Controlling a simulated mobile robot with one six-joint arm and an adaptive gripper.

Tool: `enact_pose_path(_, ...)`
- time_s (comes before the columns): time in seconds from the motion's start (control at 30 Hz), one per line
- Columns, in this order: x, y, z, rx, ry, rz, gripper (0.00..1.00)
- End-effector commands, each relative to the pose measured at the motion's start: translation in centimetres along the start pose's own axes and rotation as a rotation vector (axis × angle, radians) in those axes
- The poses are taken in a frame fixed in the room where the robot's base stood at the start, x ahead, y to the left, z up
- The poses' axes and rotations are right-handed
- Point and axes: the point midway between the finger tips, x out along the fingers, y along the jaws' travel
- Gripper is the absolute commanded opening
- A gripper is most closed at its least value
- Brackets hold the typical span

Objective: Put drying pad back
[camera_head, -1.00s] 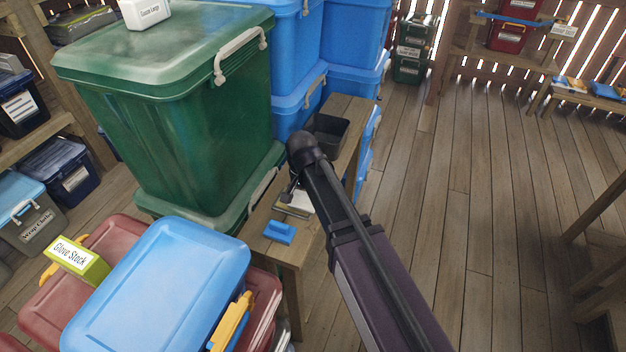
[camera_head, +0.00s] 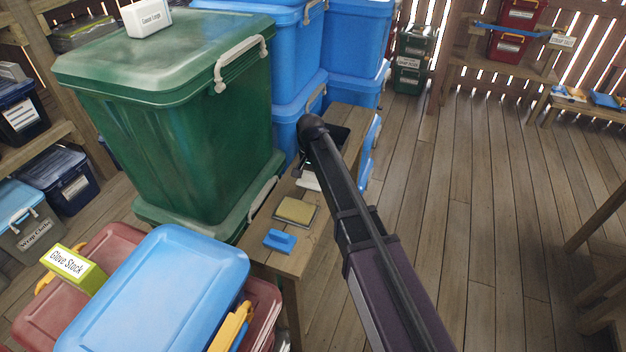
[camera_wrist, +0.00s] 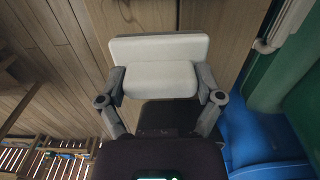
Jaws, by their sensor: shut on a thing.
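A white pad (camera_wrist: 160,48) fills the middle of the wrist view, a wide flat part with a thicker block on the near side. My gripper (camera_wrist: 160,82) is shut on that block, one finger at each side. In the head view a sliver of the white pad (camera_head: 308,183) shows beside my arm, above the narrow wooden bench (camera_head: 292,262). Most of the pad and the gripper tips are hidden there by my arm. Whether the pad touches the bench cannot be told.
A yellow pad on a dark-rimmed tray (camera_head: 296,211) and a blue block (camera_head: 279,241) lie on the bench's near end. A dark open bin (camera_head: 340,134) stands behind my arm. A large green bin (camera_head: 190,130) borders the bench at left.

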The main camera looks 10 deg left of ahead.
Motion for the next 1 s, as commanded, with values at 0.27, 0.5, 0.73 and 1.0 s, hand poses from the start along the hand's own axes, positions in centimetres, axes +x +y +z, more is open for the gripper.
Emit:
enact_pose_path(0.27, 0.2, -0.4, -1.8, -0.001, 0.000, 0.000, 0.33)
enact_pose_path(0.5, 0.2, -0.4, -1.8, 0.000, 0.000, 0.000, 0.33)
enact_pose_path(0.73, 0.3, -0.7, -2.9, 0.000, 0.000, 0.000, 0.33)
enact_pose_path(1.0, 2.6, -0.7, -3.1, 0.000, 0.000, 0.000, 0.33)
